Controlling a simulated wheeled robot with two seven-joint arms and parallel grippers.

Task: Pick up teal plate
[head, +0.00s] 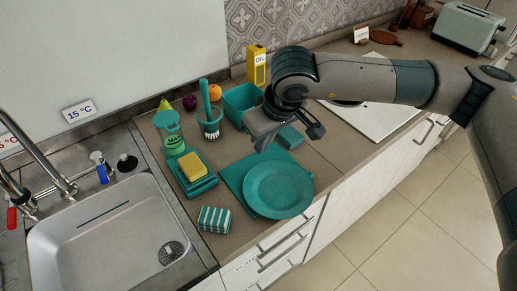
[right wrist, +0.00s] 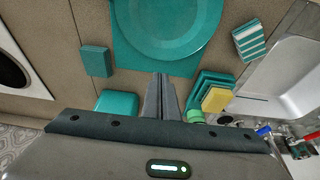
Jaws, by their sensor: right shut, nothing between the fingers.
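The teal plate (head: 278,189) is round with a raised rim. It lies on a flat teal square mat (head: 234,176) on the counter, near its front edge. In the right wrist view the plate (right wrist: 165,22) is at the top, partly cut off by the frame, with the mat (right wrist: 135,62) around its lower side. My right gripper (head: 265,143) is above the counter, behind the plate and apart from it. In the right wrist view its fingers (right wrist: 161,80) are together and empty, pointing toward the plate. My left gripper is out of view.
A striped block (head: 214,219) and a yellow sponge on a teal tray (head: 203,186) stand left of the plate. Behind are a brush in a cup (head: 210,122), a teal bin (head: 240,100) and an oil carton (head: 256,66). The sink (head: 110,235) is left.

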